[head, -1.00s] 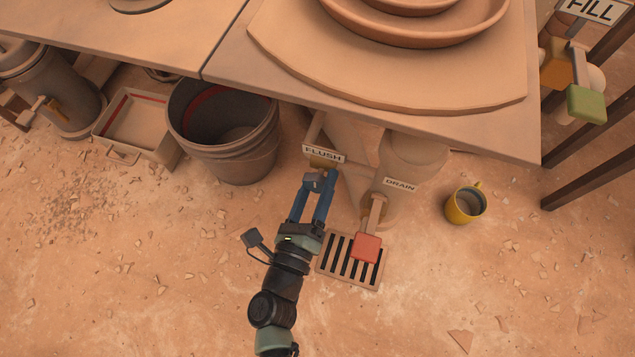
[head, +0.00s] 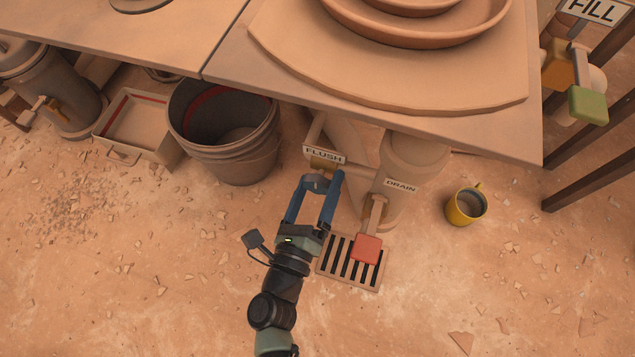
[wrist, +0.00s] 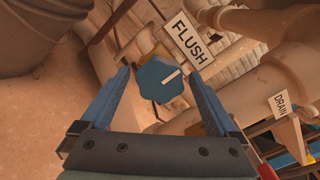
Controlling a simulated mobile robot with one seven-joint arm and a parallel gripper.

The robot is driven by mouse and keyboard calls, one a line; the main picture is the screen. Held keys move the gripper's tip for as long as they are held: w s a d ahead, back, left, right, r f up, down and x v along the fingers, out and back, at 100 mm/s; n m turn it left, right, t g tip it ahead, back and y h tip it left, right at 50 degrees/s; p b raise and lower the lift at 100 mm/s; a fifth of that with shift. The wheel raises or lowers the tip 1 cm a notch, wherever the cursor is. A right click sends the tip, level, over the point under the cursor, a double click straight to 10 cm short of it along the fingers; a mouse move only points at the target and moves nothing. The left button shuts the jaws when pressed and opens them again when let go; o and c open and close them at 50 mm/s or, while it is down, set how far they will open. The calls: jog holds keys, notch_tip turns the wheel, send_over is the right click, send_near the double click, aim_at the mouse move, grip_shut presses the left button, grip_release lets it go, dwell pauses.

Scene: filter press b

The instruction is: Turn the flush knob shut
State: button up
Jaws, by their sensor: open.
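In the head view the knob (head: 316,184) shows small between my fingertips, under the FLUSH sign (head: 324,155). My gripper (head: 322,178) has blue fingers spread apart. In the wrist view my gripper (wrist: 163,78) has one finger on each side of the knob, with gaps visible, so it is not clamped.
Right of the knob is the DRAIN pipe (head: 412,160) with a red handle (head: 367,248) above a floor grate (head: 338,262). A bucket (head: 235,160) stands left, a yellow mug (head: 465,208) right. The table edge (head: 440,133) overhangs behind. The front floor is mostly clear.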

jog(key=shift+s, duration=0.1)
jog(key=p+v, duration=0.4)
jog(key=v, duration=0.8)
jog(key=shift+s+p, duration=0.4)
jog(key=shift+a, duration=0.15)
